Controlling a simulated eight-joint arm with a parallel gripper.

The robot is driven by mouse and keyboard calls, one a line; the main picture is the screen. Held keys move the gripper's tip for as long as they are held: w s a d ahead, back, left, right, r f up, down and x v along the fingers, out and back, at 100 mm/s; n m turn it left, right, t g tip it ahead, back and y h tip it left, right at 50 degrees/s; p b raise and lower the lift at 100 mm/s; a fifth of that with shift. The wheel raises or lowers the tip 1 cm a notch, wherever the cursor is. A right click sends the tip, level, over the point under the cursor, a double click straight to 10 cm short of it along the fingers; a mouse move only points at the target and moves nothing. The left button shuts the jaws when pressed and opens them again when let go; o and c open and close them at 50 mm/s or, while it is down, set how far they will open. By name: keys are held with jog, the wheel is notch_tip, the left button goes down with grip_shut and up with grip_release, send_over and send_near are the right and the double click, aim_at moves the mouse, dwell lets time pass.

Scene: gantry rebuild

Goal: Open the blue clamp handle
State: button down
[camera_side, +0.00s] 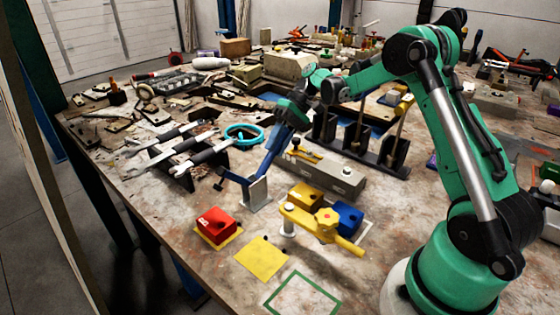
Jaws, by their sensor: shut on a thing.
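The blue clamp handle (268,160) slants up and to the right from its pale metal base (257,192) near the middle of the worktable. A short blue clamp arm (232,177) points left from the base. My gripper (284,132) reaches down from the upper right and is shut on the upper end of the handle. The fingers are small and dark here, so the exact contact is hard to see.
A red block (216,223), yellow block (304,196) and blue block (348,215) stand nearby. A yellow clamp (318,219) is in front. Wrenches on a black rack (183,172) lie left; a grey metal bar (325,172) is right. A yellow square (262,259) is bare.

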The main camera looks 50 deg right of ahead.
jog(key=shift+d+f+y, duration=0.25)
jog(key=shift+y, duration=0.25)
jog(key=c, duration=0.7)
grip_release()
jog(key=shift+o, duration=0.2)
notch_tip(320, 180, up, 20)
